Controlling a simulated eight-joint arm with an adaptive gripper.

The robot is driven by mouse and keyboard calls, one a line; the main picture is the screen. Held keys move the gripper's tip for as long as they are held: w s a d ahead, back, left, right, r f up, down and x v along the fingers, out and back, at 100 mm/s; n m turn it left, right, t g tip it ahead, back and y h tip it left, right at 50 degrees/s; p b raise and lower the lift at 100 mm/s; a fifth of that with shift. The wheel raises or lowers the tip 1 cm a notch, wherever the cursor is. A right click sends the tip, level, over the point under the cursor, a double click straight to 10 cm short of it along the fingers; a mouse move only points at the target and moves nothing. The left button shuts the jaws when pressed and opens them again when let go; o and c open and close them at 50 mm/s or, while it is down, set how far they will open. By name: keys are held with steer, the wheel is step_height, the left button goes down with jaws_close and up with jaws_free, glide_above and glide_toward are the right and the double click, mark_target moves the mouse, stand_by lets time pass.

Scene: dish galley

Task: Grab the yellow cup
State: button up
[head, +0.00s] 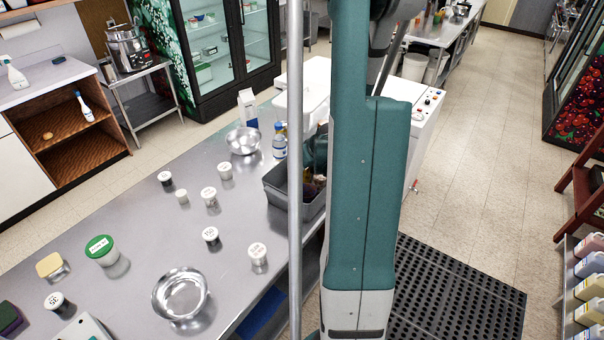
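No thing in the head view is clearly a yellow cup. A small pale-yellow-topped item (50,264) stands at the left end of the steel table; I cannot tell whether it is a cup. A grey bin (278,192) stands at the table's right side, with dark and yellowish contents too small and too covered to make out. My teal arm rises through the middle of the view and hides part of the bin and what is behind it. My gripper does not show.
The steel table (136,233) holds two metal bowls (182,296) (243,141), several small lidded jars (209,196), a green-lidded tub (101,249), a bottle (280,141) and a carton (248,107). A thin grey pole (295,130) crosses the view. A black mat (455,295) lies on the floor at right.

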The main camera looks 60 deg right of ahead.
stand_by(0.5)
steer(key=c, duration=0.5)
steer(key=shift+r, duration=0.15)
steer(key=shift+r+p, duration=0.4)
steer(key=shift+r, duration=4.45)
